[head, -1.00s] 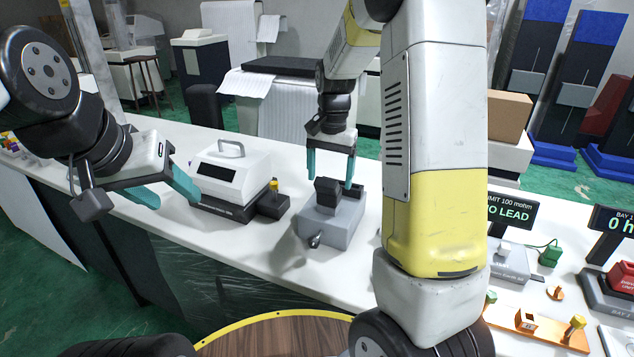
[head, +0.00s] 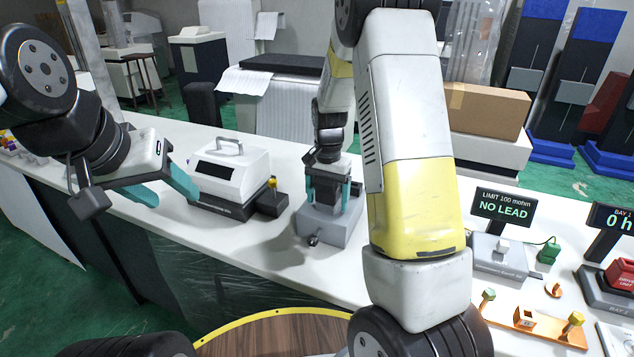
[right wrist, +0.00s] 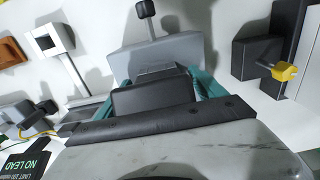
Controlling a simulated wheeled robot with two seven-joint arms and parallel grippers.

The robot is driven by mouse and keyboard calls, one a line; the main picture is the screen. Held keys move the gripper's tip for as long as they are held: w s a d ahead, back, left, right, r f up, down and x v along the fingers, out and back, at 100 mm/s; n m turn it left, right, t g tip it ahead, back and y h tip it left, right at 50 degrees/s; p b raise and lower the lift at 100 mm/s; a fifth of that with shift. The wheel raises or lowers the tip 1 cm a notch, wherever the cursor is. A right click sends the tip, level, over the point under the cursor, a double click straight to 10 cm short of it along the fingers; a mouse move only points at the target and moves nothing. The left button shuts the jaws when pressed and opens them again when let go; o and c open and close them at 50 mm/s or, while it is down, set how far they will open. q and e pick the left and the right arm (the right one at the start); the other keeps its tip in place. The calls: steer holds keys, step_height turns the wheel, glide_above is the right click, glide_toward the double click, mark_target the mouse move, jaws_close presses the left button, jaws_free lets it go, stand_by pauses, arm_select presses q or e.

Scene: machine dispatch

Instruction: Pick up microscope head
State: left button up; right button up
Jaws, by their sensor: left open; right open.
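A dark block, which looks like the microscope head (head: 325,192), sits on a grey base (head: 334,230) with a black knob at its front, on the white bench. My right gripper (head: 328,203) is lowered over it, its teal fingers on either side of the block. In the right wrist view the dark block (right wrist: 155,97) lies between the open fingers. Contact with the fingers cannot be made out. My left gripper (head: 175,198) is open and empty at the left, above the bench's front edge.
A white instrument with a handle (head: 230,172) stands left of the base, with a small dark box with a yellow knob (head: 271,200) beside it. To the right are a NO LEAD display (head: 503,207), a grey unit (head: 498,257) and an orange fixture (head: 530,318).

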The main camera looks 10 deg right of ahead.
jaws_close()
stand_by(0.3)
steer(key=shift+r, duration=0.15)
